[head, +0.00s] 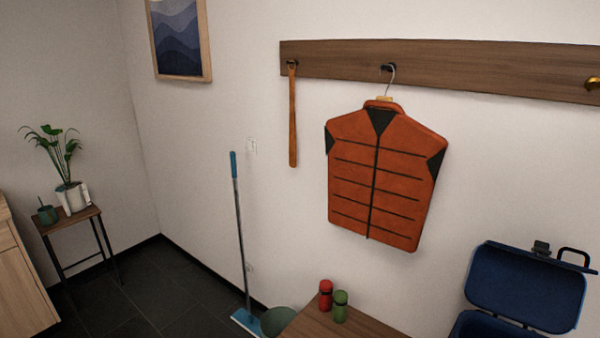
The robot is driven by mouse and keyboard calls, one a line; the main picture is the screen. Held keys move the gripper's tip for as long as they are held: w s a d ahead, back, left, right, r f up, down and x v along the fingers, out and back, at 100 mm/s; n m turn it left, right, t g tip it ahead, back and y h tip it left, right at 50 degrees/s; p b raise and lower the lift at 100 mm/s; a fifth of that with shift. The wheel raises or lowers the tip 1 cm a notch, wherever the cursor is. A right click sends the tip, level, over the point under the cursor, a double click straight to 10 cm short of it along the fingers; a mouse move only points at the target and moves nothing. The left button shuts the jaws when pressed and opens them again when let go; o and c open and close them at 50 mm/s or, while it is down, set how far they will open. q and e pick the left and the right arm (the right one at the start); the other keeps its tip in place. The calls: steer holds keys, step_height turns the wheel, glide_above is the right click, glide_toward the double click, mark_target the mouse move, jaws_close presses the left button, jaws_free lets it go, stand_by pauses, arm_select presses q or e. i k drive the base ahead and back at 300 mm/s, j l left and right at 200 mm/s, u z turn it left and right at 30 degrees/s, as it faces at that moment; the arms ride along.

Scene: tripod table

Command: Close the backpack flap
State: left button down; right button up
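The dark blue backpack stands at the lower right of the head view, cut off by the bottom edge. Its flap (525,288) is raised and open, leaning back toward the wall, with its inner face toward me. A dark buckle (541,248) and a dark loop handle (574,254) show at the flap's top edge. Only the upper part of the backpack body (482,326) shows below the flap. Neither of my grippers is in view.
A wooden surface (350,328) with a red shaker (326,296) and a green shaker (340,306) lies left of the backpack. An orange vest (385,170) hangs from a wall rail (450,70). A blue mop (240,230) leans on the wall; floor at left is partly clear.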

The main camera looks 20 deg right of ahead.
mark_target(526, 288)
steer(key=z, duration=0.7)
steer(key=i+l+z, duration=0.1)
steer(key=l+z, duration=0.15)
steer(key=i+l+z, duration=0.3)
steer(key=i+l, duration=0.15)
steer(key=l, duration=0.2)
steer(key=i+l, duration=0.1)
steer(key=l, duration=0.25)
steer(key=i+l, duration=0.15)
steer(key=l, duration=0.2)
steer(key=j+z, duration=0.5)
steer(key=j, duration=0.3)
steer(key=j+z, duration=0.5)
steer(key=j, duration=0.3)
steer(key=k+j+u, duration=0.35)
steer(key=i+l, duration=0.05)
steer(key=l, duration=0.05)
